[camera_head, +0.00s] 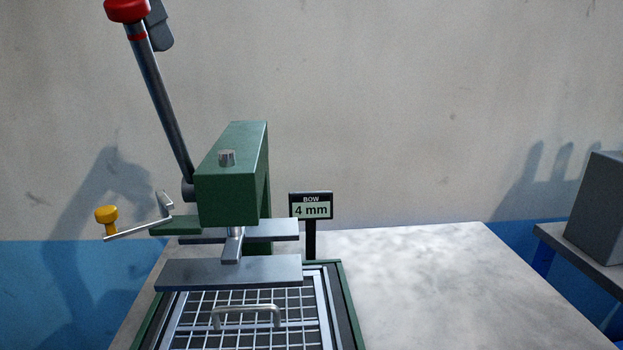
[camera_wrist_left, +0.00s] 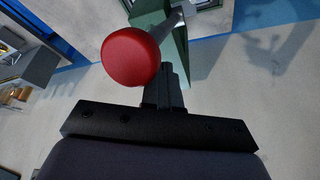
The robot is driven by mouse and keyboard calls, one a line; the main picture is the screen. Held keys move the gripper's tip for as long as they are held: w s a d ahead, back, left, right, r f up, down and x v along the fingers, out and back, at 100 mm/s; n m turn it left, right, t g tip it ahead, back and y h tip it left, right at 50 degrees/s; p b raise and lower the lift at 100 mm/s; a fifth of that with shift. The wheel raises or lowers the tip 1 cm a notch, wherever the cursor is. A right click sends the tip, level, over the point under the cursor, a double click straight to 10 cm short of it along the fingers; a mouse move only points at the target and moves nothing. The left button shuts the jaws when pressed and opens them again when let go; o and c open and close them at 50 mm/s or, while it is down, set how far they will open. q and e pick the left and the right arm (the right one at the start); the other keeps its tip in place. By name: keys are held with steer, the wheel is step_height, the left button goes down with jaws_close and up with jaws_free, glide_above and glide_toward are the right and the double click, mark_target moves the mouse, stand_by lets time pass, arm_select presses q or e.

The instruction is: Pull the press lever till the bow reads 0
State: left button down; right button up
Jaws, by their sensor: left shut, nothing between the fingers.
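The green press (camera_head: 232,185) stands at the left of the bench, its steel lever (camera_head: 160,95) rising up and tilted left. A red knob (camera_head: 127,8) tops the lever; it also shows large in the left wrist view (camera_wrist_left: 131,56). My left gripper (camera_head: 159,30) is shut and empty, close beside the lever just below the knob. In the left wrist view its fingers (camera_wrist_left: 168,80) are together, partly behind the knob; I cannot tell whether they touch the lever. The bow display (camera_head: 311,206) reads 4 mm. My right gripper is not in view.
A steel press bar (camera_head: 230,272) sits over a wire-mesh frame (camera_head: 210,335) with a wire handle (camera_head: 246,312). A yellow-knobbed side handle (camera_head: 106,214) sticks out left. The bench (camera_head: 430,290) is clear on the right. A grey box (camera_head: 598,210) stands far right.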

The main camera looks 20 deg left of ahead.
mark_target(150, 65)
arm_select(q)
steer(key=shift+s+d+f+b, duration=0.15)
steer(key=shift+f+b, duration=0.25)
steer(key=shift+f, duration=0.3)
steer(key=shift+s+f+b, duration=0.1)
steer(key=shift+f+b, duration=0.25)
steer(key=shift+f, duration=0.3)
steer(key=shift+s+d+f+b, duration=0.25)
steer(key=shift+s+f+b, duration=0.2)
steer(key=shift+f, duration=0.25)
steer(key=shift+s+d+f+b, duration=0.15)
steer(key=shift+s+f+b, duration=0.2)
steer(key=shift+f, duration=0.15)
steer(key=shift+s+d+f+b, duration=0.15)
steer(key=shift+s+f+b, duration=0.15)
steer(key=shift+f, duration=0.3)
steer(key=shift+f+b, duration=0.55)
steer(key=shift+f, duration=0.35)
